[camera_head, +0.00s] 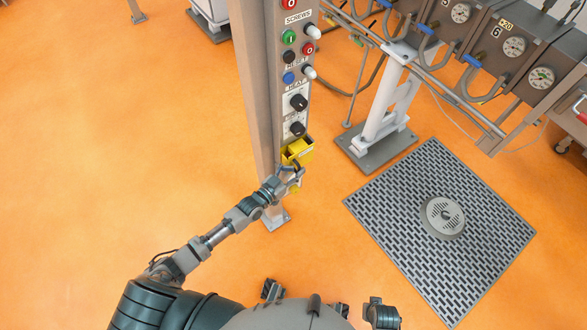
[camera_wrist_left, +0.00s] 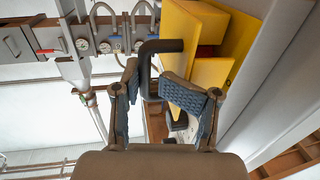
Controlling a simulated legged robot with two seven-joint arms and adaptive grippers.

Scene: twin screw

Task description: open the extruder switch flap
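The yellow extruder switch flap (camera_head: 297,150) is on a box low on the grey control post. In the left wrist view, the yellow flap (camera_wrist_left: 211,72) stands at an angle to the yellow housing behind it, and a bit of red shows between them. A black bent handle (camera_wrist_left: 163,46) reaches from the flap. My left gripper (camera_head: 293,174) is just below and in front of the flap. In the wrist view its two padded fingers (camera_wrist_left: 150,78) are apart, with the handle between them. I cannot tell whether they touch it.
The control post (camera_head: 258,90) carries buttons and knobs (camera_head: 298,102) above the flap. A white stand (camera_head: 385,110) and gauge boxes (camera_head: 514,47) are to the right. A floor grate (camera_head: 400,205) lies at lower right. The orange floor at left is clear.

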